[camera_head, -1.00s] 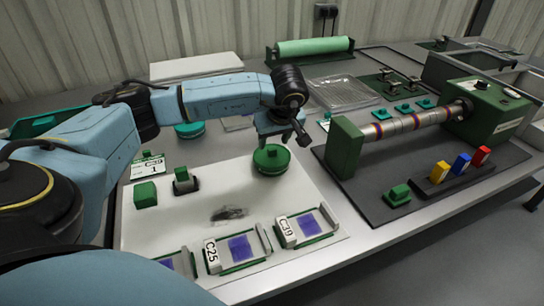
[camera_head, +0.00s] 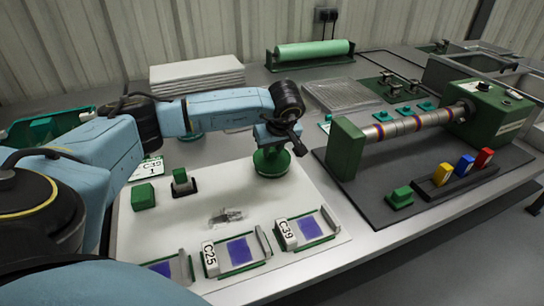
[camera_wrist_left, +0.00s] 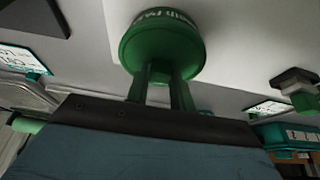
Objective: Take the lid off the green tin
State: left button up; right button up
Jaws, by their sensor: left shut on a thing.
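The green tin (camera_head: 272,164) stands on the white board at its far right corner. In the wrist view the round green tin (camera_wrist_left: 165,45) shows pale lettering on its side. My left gripper (camera_head: 273,147) is above the tin, pointing down. In the wrist view its two fingers (camera_wrist_left: 161,78) are shut on the middle of the lid's top. The lid looks seated on the tin; I cannot see a gap. The lid's knob is hidden between the fingers. My right gripper is not in view.
On the white board (camera_head: 180,232) are green blocks (camera_head: 143,196) and trays with purple pads (camera_head: 239,251). Right of it, a dark mat (camera_head: 375,205) holds a green machine with a striped roller (camera_head: 415,122). White slabs (camera_head: 197,75) lie behind the arm.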

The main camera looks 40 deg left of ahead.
pick_arm(q)
jog(key=shift+c, duration=0.9)
jog(key=shift+r, duration=0.1)
